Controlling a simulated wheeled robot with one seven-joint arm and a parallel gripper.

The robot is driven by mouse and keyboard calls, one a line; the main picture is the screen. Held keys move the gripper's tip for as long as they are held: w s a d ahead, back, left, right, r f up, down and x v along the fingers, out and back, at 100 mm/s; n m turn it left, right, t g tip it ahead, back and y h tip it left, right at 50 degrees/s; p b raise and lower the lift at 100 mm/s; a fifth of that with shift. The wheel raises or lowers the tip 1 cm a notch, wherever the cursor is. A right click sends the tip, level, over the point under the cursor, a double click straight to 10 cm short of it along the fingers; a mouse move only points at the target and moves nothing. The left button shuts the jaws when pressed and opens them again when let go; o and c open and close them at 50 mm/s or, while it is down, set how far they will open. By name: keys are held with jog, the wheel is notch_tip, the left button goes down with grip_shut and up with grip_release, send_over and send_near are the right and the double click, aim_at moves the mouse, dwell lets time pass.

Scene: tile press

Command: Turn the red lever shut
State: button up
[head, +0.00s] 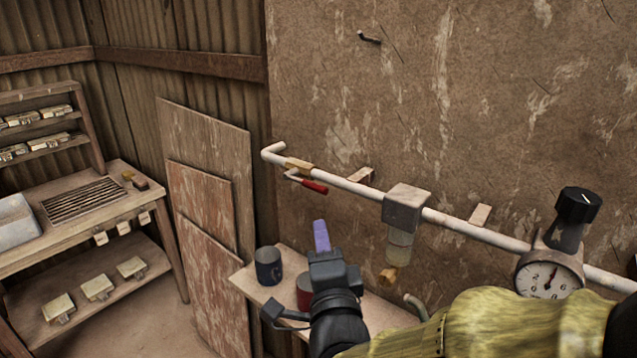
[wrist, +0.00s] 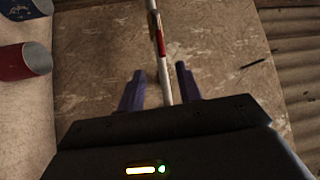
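The red lever (head: 314,187) sits on a valve near the left end of the white wall pipe (head: 350,186). Its red handle points right, roughly along the pipe and just below it. My gripper (head: 320,224), with purple fingers, is below the lever in the head view and apart from it there. In the wrist view my gripper (wrist: 158,74) is open, its two fingers spread with nothing held. The red lever (wrist: 160,42) shows ahead, in line with the gap between the fingers, with the pipe (wrist: 163,75) running behind it.
A filter block (head: 405,207) and a gauge (head: 549,279) are on the pipe to the right. A small shelf (head: 262,290) below holds a dark blue can (head: 268,266) and a red can (head: 304,292). Boards (head: 212,215) lean at the left.

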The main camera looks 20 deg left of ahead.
aim_at(312, 187)
jog(key=p+x, duration=0.1)
jog(key=p, duration=0.2)
jog(key=p+x, duration=0.2)
jog(key=p, duration=0.2)
jog(key=shift+w+r, duration=0.3)
jog(key=shift+r, duration=0.05)
jog(key=shift+w+p, duration=0.15)
jog(key=shift+p, duration=0.75)
jog(key=p, duration=0.3)
jog(key=shift+w+a+f, duration=0.1)
jog(key=shift+a, duration=0.1)
jog(key=p+x, duration=0.4)
jog(key=x, duration=0.7)
jog(key=shift+w+a+f+p, duration=0.1)
jog(key=shift+w+a+p, duration=0.05)
jog(key=shift+w+p, duration=0.15)
jog(key=shift+s, duration=0.1)
grip_shut()
